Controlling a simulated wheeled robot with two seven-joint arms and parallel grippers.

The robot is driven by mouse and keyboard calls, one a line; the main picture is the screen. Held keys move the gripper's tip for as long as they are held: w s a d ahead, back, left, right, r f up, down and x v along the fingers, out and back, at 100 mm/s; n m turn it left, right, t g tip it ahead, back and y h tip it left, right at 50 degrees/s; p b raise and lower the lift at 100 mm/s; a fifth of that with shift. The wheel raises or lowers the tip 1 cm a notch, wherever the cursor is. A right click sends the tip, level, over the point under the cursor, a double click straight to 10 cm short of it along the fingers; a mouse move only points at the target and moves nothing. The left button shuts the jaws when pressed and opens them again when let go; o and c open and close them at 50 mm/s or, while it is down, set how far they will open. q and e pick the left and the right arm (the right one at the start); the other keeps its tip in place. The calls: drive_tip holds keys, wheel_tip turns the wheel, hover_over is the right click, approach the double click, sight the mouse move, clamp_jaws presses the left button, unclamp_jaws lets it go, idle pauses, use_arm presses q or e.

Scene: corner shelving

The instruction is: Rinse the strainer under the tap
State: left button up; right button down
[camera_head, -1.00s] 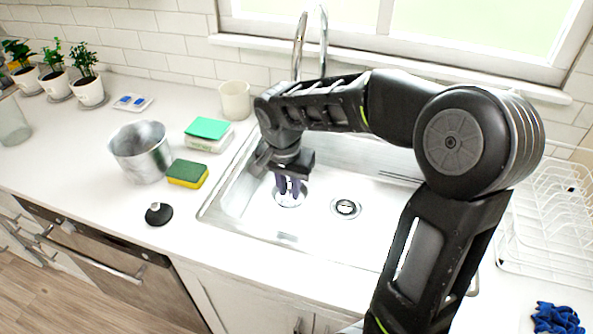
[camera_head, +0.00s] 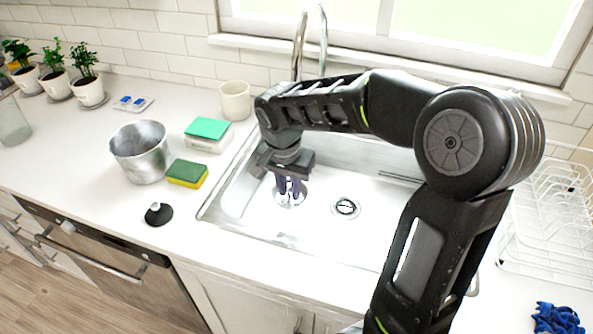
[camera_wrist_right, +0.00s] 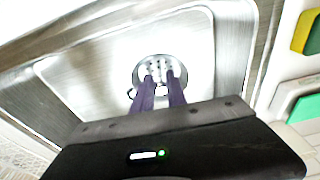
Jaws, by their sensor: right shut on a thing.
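The strainer (camera_head: 291,202) is a small round metal piece inside the sink basin (camera_head: 315,228), left of the drain (camera_head: 346,208). My right gripper (camera_head: 289,188) reaches down into the basin with its purple fingers shut on it. In the right wrist view the strainer (camera_wrist_right: 158,67) shows as a round, bright disc with holes at the tips of the fingers (camera_wrist_right: 161,88). The chrome tap (camera_head: 300,45) rises behind the sink; its lower part is hidden by my arm. I cannot tell whether water runs. My left gripper is not in view.
Left of the sink are a metal pot (camera_head: 140,153), a yellow-green sponge (camera_head: 187,173), a green-topped box (camera_head: 207,132), a cream cup (camera_head: 235,100) and a black stopper (camera_head: 158,214). A white dish rack (camera_head: 550,220) and blue cloth (camera_head: 557,318) are at right.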

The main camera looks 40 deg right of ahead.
drive_tip(key=s+a+r+p, duration=0.1)
drive_tip(key=s+a+r, duration=0.2)
drive_tip(key=r, duration=0.1)
drive_tip(key=shift+s+a, duration=0.15)
drive_tip(key=shift+a, duration=0.2)
idle(0.5)
